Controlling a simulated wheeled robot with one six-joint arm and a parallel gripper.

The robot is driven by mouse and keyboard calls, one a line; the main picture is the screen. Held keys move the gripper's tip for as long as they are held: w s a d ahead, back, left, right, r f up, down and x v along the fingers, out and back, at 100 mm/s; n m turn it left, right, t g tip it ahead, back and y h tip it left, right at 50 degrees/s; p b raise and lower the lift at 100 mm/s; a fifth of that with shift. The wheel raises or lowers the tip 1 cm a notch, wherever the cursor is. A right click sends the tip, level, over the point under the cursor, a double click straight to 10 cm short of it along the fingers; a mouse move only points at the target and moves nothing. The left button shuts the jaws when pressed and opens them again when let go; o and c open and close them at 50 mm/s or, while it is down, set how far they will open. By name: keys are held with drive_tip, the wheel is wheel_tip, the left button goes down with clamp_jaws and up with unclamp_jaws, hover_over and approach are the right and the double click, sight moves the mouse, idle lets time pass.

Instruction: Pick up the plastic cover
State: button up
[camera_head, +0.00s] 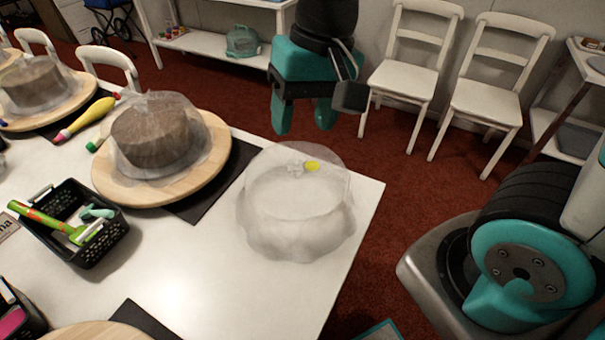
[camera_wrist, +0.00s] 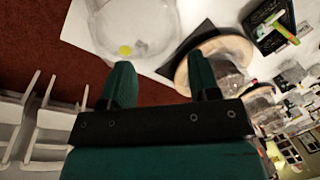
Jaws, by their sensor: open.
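A clear plastic cover (camera_head: 295,215), a see-through dome with a yellow spot near its top, stands empty on the white table near its right edge. In the wrist view the cover (camera_wrist: 150,25) shows at the top, beyond the fingertips. My gripper (camera_head: 303,120) is open and empty, its teal fingers spread and pointing down. In the head view it is above the cover in the picture, over the floor past the table's far edge, and apart from the cover. Its two fingers also show in the wrist view (camera_wrist: 160,72).
Left of the cover, a wooden turntable (camera_head: 110,190) bears a brown cake (camera_head: 150,137) under clear plastic. A similar turntable (camera_head: 75,107) stands farther left. A black basket (camera_head: 95,240) holds tools. White chairs (camera_head: 410,65) stand beyond the table on the red floor.

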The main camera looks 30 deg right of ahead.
drive_tip(key=w+d+f+m+h+p, duration=0.1)
drive_tip(key=w+d+f+m+h, duration=0.15)
drive_tip(key=w+m, duration=0.75)
hover_over(296, 163)
drive_tip(key=f, duration=1.1)
drive_tip(key=shift+w+d+f, duration=0.2)
drive_tip(key=shift+f, duration=0.2)
drive_tip(key=f, duration=0.2)
drive_tip(key=f+p, duration=0.1)
drive_tip(key=f, duration=0.2)
drive_tip(key=shift+s+a+f, duration=0.2)
drive_tip(key=shift+s+f, duration=0.05)
drive_tip(key=shift+f, duration=0.05)
drive_tip(key=shift+c, duration=0.2)
clamp_jaws()
